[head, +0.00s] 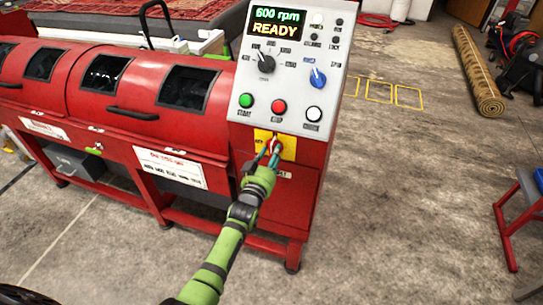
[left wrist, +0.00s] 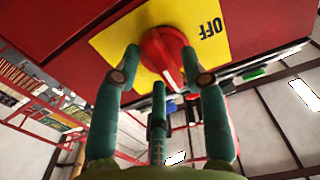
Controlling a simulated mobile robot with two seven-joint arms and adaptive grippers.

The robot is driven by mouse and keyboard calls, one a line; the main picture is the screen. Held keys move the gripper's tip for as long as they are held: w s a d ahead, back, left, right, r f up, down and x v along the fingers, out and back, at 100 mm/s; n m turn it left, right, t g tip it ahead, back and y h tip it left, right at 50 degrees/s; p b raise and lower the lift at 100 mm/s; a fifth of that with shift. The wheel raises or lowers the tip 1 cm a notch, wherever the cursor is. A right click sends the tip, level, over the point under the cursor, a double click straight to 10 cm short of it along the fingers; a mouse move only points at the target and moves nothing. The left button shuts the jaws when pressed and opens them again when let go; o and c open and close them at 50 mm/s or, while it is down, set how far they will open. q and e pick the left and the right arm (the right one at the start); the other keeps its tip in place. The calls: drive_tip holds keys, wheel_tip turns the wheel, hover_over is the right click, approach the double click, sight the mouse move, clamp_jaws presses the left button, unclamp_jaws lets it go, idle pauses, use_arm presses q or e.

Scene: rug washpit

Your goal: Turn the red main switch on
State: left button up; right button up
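The red main switch (head: 276,146) is a round knob on a yellow plate (head: 289,149), low on the front of the red machine's control panel. In the left wrist view the knob (left wrist: 162,52) carries a white mark on its lower edge, and the word OFF (left wrist: 211,28) reads upside down to its upper right. The mark does not point at OFF. My left gripper (head: 268,154) is at the switch. Its fingers (left wrist: 160,62) are spread on both sides of the knob, with the third finger below; firm contact is not clear. My right gripper is not in view.
The grey control panel (head: 337,82) has a lit display (head: 277,24) reading "600 rpm READY", knobs and START, STOP and CHECK buttons. Red drum covers (head: 130,85) extend left. Concrete floor on the right is open, with a rolled rug (head: 478,72) and a red-framed stand (head: 507,220).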

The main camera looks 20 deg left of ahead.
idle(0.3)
use_arm(q)
drive_tip(key=s, duration=1.2)
drive_tip(key=shift+a, duration=0.2)
